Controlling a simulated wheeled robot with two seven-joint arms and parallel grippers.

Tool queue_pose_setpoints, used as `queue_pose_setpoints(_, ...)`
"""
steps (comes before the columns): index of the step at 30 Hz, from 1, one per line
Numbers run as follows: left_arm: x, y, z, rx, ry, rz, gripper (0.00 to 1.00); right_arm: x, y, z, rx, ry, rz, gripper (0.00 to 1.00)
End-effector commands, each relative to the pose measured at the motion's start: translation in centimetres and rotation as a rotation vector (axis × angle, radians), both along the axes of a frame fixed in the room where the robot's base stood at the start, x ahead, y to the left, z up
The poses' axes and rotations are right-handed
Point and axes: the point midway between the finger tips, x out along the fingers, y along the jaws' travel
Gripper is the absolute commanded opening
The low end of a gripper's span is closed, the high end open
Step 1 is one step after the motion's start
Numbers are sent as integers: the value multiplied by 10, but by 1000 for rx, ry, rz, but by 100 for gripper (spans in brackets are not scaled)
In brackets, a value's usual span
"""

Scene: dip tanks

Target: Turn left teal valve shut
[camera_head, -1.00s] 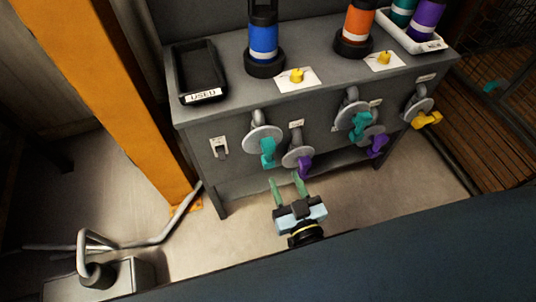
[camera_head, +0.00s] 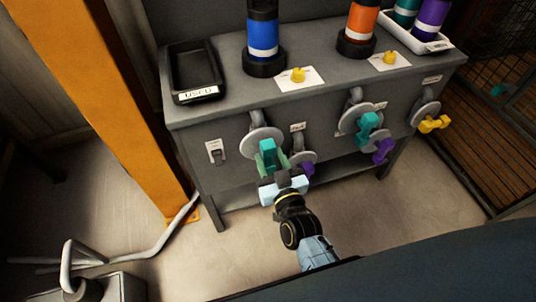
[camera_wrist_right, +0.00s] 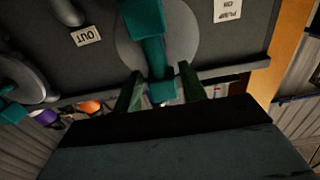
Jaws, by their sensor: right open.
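The left teal valve handle (camera_head: 268,152) hangs down from its round grey disc (camera_head: 256,140) on the bench's front panel. My right gripper (camera_head: 271,162) is open, with its green fingers on either side of the lower part of this handle. In the right wrist view, the teal handle (camera_wrist_right: 154,55) reaches down between the two open fingers (camera_wrist_right: 161,92), with visible gaps beside it. Whether a finger touches it I cannot tell. A second teal valve handle (camera_head: 366,126) is further right. My left gripper is not in view.
A purple valve (camera_head: 308,168) is close to the right of my gripper, partly hidden. Another purple valve (camera_head: 383,150) and a yellow one (camera_head: 434,124) are further right. A switch (camera_head: 215,152) is on the left. An orange post (camera_head: 120,100) stands left of the bench.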

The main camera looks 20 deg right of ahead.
Motion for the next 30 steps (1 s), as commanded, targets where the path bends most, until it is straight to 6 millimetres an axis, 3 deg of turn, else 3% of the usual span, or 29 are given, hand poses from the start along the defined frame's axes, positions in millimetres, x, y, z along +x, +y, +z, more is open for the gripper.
queue_pose_setpoints(6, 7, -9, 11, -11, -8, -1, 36, 22, 0, -1, 1, -1, -1, 42)
queue_pose_setpoints(16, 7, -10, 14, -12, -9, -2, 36, 25, 1, 0, 1, 1, -1, 42)
queue_pose_setpoints(25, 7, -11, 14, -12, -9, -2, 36, 25, 1, 0, 1, 0, -1, 4)
queue_pose_setpoints(30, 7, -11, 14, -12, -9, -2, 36, 26, 1, 2, 0, -6, -2, 0)
